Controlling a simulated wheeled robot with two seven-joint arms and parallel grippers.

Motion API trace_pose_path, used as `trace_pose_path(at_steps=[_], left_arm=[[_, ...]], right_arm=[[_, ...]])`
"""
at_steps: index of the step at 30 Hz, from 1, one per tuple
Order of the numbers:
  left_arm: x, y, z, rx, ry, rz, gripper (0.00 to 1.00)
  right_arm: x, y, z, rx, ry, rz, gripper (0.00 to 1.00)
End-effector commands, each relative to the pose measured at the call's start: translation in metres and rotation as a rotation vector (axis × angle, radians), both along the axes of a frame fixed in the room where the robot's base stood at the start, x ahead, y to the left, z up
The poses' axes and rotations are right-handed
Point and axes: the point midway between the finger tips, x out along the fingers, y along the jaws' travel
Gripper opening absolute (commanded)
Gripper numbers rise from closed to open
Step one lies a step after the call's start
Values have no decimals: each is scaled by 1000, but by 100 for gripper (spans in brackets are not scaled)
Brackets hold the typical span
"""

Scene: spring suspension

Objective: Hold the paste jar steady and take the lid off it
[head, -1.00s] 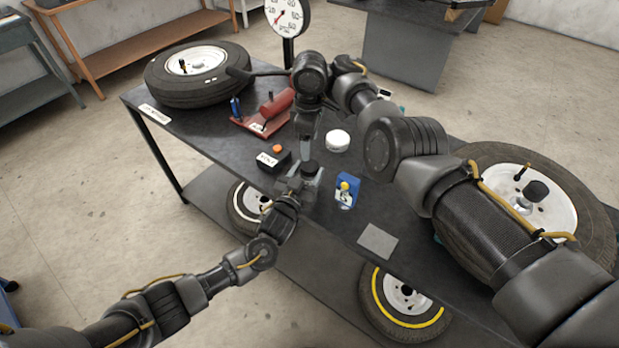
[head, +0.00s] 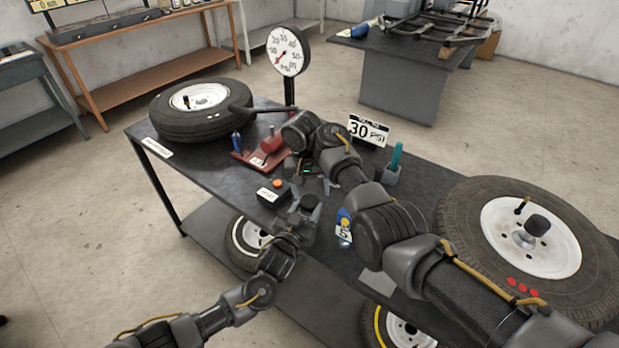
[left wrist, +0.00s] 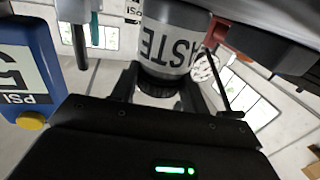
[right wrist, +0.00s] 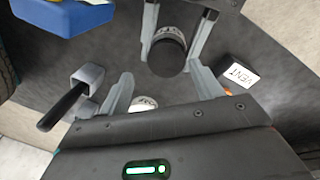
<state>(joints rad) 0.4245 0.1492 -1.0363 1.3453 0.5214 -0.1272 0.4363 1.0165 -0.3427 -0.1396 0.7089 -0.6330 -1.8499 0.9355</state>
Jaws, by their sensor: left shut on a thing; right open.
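The paste jar shows upside down in the left wrist view (left wrist: 165,42), with a grey band, "PASTE" lettering and a dark ribbed lid (left wrist: 158,88). My left gripper (head: 306,214) is shut on the jar. In the right wrist view the round black lid (right wrist: 167,57) sits on the jar, between the left gripper's two pale fingers. My right gripper (head: 313,184) is open and empty just beyond the jar in the head view. Its fingers (right wrist: 162,76) point towards the lid but do not close on it. I cannot tell whether the jar touches the table.
A black VENT box (head: 272,196) with an orange button is left of the jar, and a blue gauge (head: 344,230) is to its right. A tyre (head: 200,110) lies at the far left and another (head: 455,225) at the right. A 30 PSI sign (head: 367,130) stands behind.

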Motion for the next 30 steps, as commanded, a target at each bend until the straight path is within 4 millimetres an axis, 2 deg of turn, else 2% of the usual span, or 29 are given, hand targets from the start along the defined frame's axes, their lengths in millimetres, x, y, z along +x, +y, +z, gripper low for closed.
trace_pose_path(at_steps=[3,9,15,18,21,25,30], left_arm=[[0,0,0,1,1,0,0],[0,0,-1,1,1,0,0],[0,0,-1,1,1,0,0],[0,0,-1,1,1,0,0],[0,0,-1,1,1,0,0],[0,0,-1,1,1,0,0],[0,0,-1,1,1,0,0]], right_arm=[[1,1,7,9,-56,-441,65],[1,4,26,50,-121,-1183,65],[1,5,44,88,-132,-1795,65],[0,5,47,86,-122,-2008,65],[-1,4,47,74,-119,-2141,65],[-1,4,47,66,-123,-2224,65],[-1,4,47,64,-125,-2249,65]])
